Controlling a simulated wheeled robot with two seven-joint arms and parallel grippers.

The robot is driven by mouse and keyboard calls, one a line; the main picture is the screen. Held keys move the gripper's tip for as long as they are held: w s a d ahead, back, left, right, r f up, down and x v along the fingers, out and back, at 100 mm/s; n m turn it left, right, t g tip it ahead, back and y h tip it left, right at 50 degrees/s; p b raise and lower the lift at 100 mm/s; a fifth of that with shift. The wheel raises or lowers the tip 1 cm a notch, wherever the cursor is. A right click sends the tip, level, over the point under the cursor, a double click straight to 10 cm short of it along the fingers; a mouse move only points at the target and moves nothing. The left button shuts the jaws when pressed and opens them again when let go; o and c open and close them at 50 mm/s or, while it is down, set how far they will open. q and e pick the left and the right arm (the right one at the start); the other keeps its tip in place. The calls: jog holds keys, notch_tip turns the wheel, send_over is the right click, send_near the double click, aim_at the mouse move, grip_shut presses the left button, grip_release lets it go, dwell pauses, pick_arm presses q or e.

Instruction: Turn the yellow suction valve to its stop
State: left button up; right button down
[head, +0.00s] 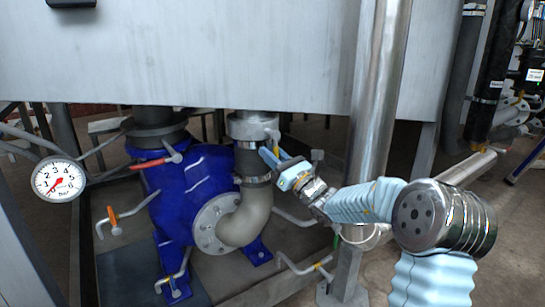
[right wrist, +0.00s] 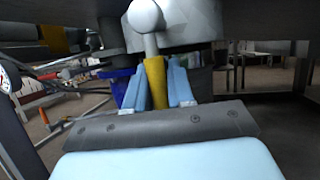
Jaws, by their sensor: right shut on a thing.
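The yellow suction valve handle (right wrist: 155,80) shows in the right wrist view as a short yellow grip on a grey stem with a round knob (right wrist: 145,15) above it. My right gripper (right wrist: 160,88) has its light blue fingers on both sides of the yellow grip and is shut on it. In the head view my right gripper (head: 270,156) reaches in from the right to the front of the grey vertical pipe, just below its flange (head: 250,125). There the fingers hide most of the yellow grip. My left gripper is not in view.
A blue pump (head: 185,190) with a grey elbow pipe (head: 247,218) stands below. A red lever (head: 155,162) and an orange-gripped lever (head: 112,217) are at left, near a round gauge (head: 59,178). A shiny vertical pipe (head: 375,100) stands close to my right arm.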

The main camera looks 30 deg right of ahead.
jog(key=shift+a+f+m, duration=0.15)
jog(key=shift+m, duration=0.25)
jog(key=c, duration=1.1)
grip_release()
jog(key=v, duration=1.4)
jog(key=shift+a, duration=0.1)
